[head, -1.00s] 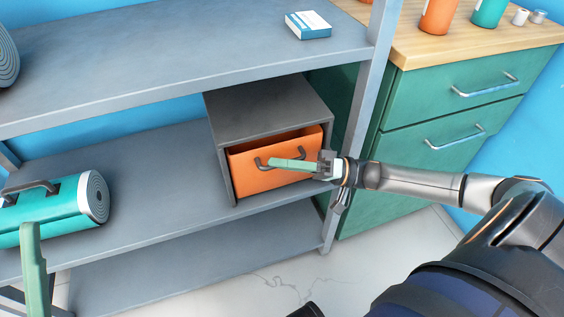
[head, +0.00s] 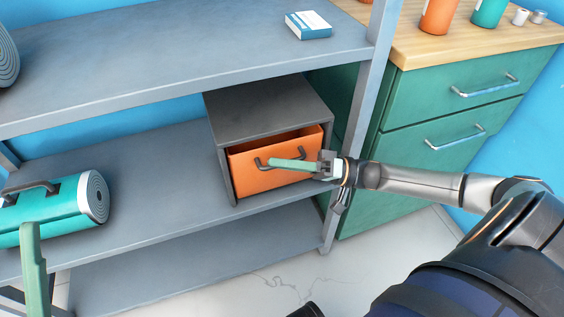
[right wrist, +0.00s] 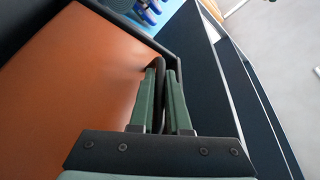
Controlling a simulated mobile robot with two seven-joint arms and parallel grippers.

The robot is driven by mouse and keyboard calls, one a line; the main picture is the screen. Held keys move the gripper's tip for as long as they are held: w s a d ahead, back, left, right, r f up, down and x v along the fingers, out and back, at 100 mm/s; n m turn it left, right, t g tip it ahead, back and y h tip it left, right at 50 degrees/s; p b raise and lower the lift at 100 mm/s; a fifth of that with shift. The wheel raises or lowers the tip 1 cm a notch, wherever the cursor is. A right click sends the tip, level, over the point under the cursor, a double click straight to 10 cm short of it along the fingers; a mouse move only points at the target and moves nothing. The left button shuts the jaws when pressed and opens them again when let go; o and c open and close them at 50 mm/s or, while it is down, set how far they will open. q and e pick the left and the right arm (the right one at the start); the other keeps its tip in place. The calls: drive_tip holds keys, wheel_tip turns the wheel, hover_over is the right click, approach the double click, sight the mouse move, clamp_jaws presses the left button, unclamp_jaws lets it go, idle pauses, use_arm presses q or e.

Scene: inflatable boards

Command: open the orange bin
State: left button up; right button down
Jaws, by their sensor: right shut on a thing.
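The orange bin (head: 270,181) sits like a drawer in a grey box (head: 265,108) on the middle shelf. Its front is close to the box's opening, with a dark gap above its rim. Its front also fills the left of the right wrist view (right wrist: 75,80). My right gripper (head: 272,164) reaches in from the right and is shut on the dark handle (head: 262,164) of the bin. In the right wrist view, the handle (right wrist: 162,72) lies between the two green fingers. One green finger of my left gripper (head: 33,262) shows at the lower left; its opening cannot be seen.
A teal roll (head: 60,205) with a dark handle lies on the shelf (head: 160,185) at left. A shelf post (head: 358,110) stands right of the box, beside green drawers (head: 440,130). A small blue-white box (head: 307,25) lies on the upper shelf.

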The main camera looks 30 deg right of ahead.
drive_tip(key=shift+s+f, duration=0.1)
drive_tip(key=shift+s, duration=0.05)
drive_tip(key=s+a+f+n+g+y+b, duration=0.1)
drive_tip(key=s+f+n+g+y, duration=0.1)
drive_tip(key=s+f+n, duration=0.2)
drive_tip(key=shift+s+a+f+n+y+b, duration=0.2)
drive_tip(key=shift+s+f+n+y+b, duration=0.2)
drive_tip(key=shift+s+n, duration=1.15)
drive_tip(key=shift+w+n, duration=0.45)
